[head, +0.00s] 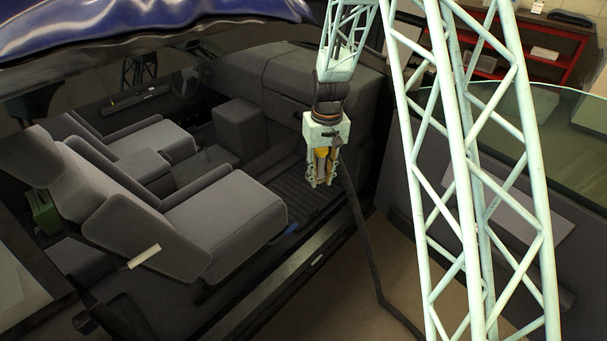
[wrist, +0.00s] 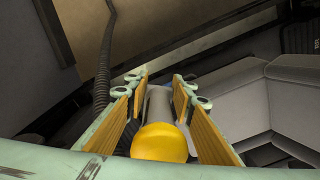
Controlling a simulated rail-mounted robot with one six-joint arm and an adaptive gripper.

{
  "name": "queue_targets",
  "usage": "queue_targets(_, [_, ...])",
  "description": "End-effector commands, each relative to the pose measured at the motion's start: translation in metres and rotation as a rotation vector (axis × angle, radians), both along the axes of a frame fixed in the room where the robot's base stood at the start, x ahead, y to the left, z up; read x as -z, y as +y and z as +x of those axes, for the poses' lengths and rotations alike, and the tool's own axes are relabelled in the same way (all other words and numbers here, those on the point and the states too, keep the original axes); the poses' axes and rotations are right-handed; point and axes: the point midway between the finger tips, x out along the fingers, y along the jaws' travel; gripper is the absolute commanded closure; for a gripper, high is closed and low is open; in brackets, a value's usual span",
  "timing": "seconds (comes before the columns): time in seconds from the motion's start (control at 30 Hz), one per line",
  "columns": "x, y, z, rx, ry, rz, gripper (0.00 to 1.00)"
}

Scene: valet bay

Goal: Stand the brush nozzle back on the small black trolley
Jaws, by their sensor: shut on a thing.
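My gripper (head: 320,180) hangs pointing down in the car's open doorway, above the footwell mat, in front of the near seat. In the wrist view my gripper (wrist: 158,95) has its wood-coloured pads on both sides of a grey tube with a rounded yellow end. This looks like the brush nozzle (wrist: 158,142); its yellow part also shows between the fingers in the head view (head: 322,160). Its far end is hidden and I cannot make out bristles. The small black trolley is not recognisable in either view.
A dark hose (head: 366,245) hangs from beside my gripper to the floor. The near seat (head: 228,215) is left of my gripper, the dashboard (head: 315,85) behind, the door sill (head: 270,290) below. The open door (head: 500,190) is at right; a red shelf (head: 568,60) stands beyond.

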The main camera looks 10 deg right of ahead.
Motion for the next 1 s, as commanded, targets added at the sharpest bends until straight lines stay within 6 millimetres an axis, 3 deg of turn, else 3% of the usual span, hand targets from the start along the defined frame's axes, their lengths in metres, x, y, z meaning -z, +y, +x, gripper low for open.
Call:
queue_targets(0.7, [0.058, -0.018, -0.093, -0.357, 0.058, -0.029, 0.98])
queue_targets(1.0, [0.070, -0.020, -0.118, -0.451, 0.070, -0.027, 0.98])
